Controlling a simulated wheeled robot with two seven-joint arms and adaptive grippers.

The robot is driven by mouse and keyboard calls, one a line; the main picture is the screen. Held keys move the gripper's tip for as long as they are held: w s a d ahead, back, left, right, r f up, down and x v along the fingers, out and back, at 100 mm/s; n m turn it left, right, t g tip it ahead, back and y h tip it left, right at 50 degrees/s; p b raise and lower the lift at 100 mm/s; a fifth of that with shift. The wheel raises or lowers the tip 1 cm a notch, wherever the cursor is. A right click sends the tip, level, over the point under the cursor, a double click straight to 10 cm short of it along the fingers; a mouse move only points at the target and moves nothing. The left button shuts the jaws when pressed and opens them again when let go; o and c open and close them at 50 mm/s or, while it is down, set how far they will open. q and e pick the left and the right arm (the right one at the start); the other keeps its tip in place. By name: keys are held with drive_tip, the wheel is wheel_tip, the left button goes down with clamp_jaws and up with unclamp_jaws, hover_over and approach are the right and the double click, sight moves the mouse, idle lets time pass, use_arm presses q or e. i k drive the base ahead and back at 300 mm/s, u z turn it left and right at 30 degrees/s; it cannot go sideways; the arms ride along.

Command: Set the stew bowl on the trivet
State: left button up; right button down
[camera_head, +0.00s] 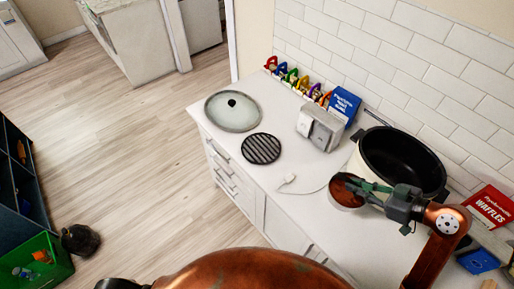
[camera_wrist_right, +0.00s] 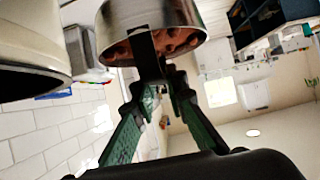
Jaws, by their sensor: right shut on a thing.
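The stew bowl (camera_head: 341,196) is a small round bowl with reddish-brown contents, near the slow cooker's left side. My right gripper (camera_head: 366,189) is shut on its rim. In the right wrist view, which looks upside down, the metal bowl (camera_wrist_right: 190,14) shows brown chunks inside, with the green fingers of my right gripper (camera_wrist_right: 158,78) at its rim. The trivet (camera_head: 261,148) is a black round slatted disc lying bare on the white counter, left of and farther back than the bowl. My left gripper is not in view.
A large black-lined slow cooker (camera_head: 356,167) stands beside the bowl. A glass lid (camera_head: 231,112) lies left of the trivet, a toaster (camera_head: 320,127) to its right. A white plug and cord (camera_head: 287,181) lie between trivet and bowl. A waffle box (camera_head: 487,207) stands right.

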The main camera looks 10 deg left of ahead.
sight(261, 147)
drive_tip(key=u, duration=1.85)
drive_tip(key=i, duration=2.25)
drive_tip(key=z, duration=3.2)
drive_tip(key=i, duration=0.5)
drive_tip(key=u, duration=0.05)
